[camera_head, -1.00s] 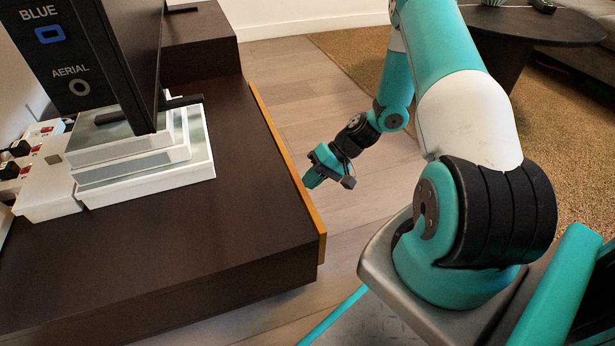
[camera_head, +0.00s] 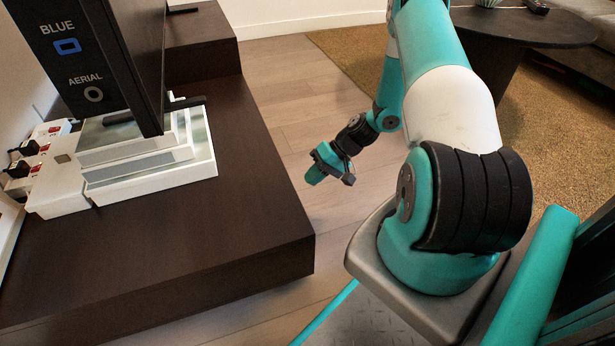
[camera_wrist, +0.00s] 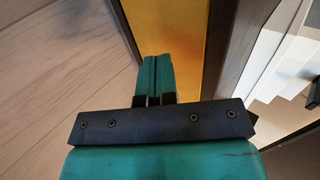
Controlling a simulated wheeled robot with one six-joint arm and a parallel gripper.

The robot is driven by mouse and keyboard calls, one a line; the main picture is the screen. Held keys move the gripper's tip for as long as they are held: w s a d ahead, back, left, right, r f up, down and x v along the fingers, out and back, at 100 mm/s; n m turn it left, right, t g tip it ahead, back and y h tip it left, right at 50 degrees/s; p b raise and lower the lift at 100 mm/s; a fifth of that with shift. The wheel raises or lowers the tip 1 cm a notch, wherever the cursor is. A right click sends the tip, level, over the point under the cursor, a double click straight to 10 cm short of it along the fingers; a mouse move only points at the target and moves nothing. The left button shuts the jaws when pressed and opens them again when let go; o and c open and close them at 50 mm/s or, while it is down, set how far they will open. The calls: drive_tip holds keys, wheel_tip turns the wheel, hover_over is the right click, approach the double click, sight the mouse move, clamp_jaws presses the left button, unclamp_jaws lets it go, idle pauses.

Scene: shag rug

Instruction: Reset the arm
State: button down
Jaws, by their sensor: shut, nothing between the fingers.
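My gripper (camera_head: 314,177) hangs low beside the right side of the dark cabinet, above the wood floor. My teal arm (camera_head: 430,40) reaches forward and bends down to it. In the wrist view the two teal fingertips (camera_wrist: 156,72) are together with nothing between them. They lie in front of an orange panel (camera_wrist: 182,35) on the cabinet's side. I cannot tell whether they touch it.
The dark cabinet (camera_head: 230,215) fills the left, with a TV (camera_head: 130,60), stacked white boxes (camera_head: 150,170) and a white power strip (camera_head: 45,165). Wood floor (camera_head: 300,85) lies clear beyond the gripper. A round dark table (camera_head: 520,25) stands on the brown rug (camera_head: 545,110).

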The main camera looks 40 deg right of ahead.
drive_tip(key=p+v, duration=0.5)
drive_tip(key=v, duration=0.4)
drive_tip(key=shift+d+r, duration=0.25)
drive_tip(key=shift+r, duration=0.1)
drive_tip(key=shift+s, duration=0.1)
drive_tip(key=w+a+r+n+g+h+p, duration=0.1)
drive_tip(key=w+a+r+n+g+p, duration=0.15)
drive_tip(key=a+r, duration=0.85)
drive_tip(key=w+a+r+n+g+h+p, duration=0.1)
drive_tip(key=w+a+r+n+p, duration=0.2)
drive_tip(key=a+r, duration=0.8)
drive_tip(key=s+a+r+n+h+p, duration=0.1)
drive_tip(key=s+a+r+n+p, duration=0.1)
drive_tip(key=s+a+r, duration=0.4)
drive_tip(key=s+a+r+n+h+p, duration=0.1)
drive_tip(key=s+a+r+n+p, duration=0.1)
drive_tip(key=s+r, duration=0.6)
drive_tip(key=s+a+r+n+p, duration=0.3)
drive_tip(key=s+a+r, duration=0.25)
drive_tip(key=r, duration=0.35)
wheel_tip(320, 180, up, 37)
drive_tip(key=d+p, duration=0.1)
drive_tip(key=p, duration=3.5)
drive_tip(key=shift+p, duration=0.4)
drive_tip(key=shift+m, duration=0.25)
